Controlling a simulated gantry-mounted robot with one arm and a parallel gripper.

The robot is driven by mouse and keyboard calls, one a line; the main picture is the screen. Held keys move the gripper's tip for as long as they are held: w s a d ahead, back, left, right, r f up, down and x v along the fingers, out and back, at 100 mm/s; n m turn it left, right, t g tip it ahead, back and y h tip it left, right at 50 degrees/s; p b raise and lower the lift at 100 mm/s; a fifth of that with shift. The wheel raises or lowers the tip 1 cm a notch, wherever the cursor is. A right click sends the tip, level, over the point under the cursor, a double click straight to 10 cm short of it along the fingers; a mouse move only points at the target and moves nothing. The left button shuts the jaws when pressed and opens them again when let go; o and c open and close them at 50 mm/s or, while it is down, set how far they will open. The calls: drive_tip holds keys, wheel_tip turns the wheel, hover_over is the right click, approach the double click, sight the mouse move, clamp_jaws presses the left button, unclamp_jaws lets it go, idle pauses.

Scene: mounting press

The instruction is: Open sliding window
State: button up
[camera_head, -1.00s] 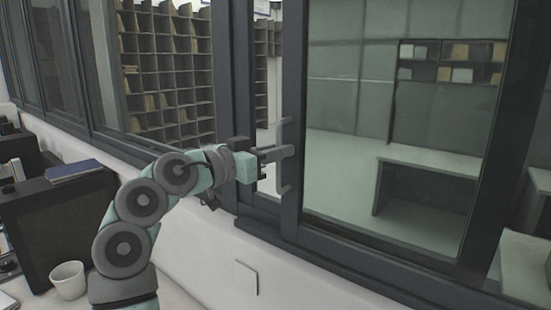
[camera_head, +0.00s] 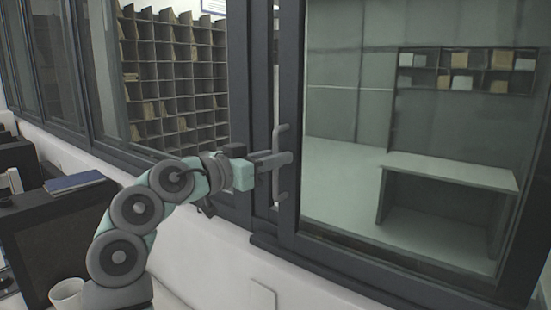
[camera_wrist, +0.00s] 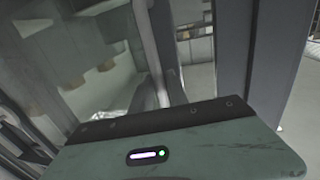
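The sliding window's pane (camera_head: 345,110) with its dark frame fills the right half of the head view. A grey vertical handle (camera_head: 281,190) is on the left upright of that frame. My gripper (camera_head: 283,159) is level with the middle of the handle, and its fingers overlap the handle in the picture. I cannot tell whether the fingers are closed on it. In the wrist view, my gripper's green body covers the lower part and hides most of the fingertips. Window uprights (camera_wrist: 225,65) stand behind it.
A fixed dark post (camera_head: 239,70) stands just left of the handle. Shelves and a table are behind the glass.

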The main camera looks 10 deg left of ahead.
drive_tip(key=shift+o, duration=1.3)
drive_tip(key=v, duration=1)
drive_tip(key=shift+s+a+b, duration=0.3)
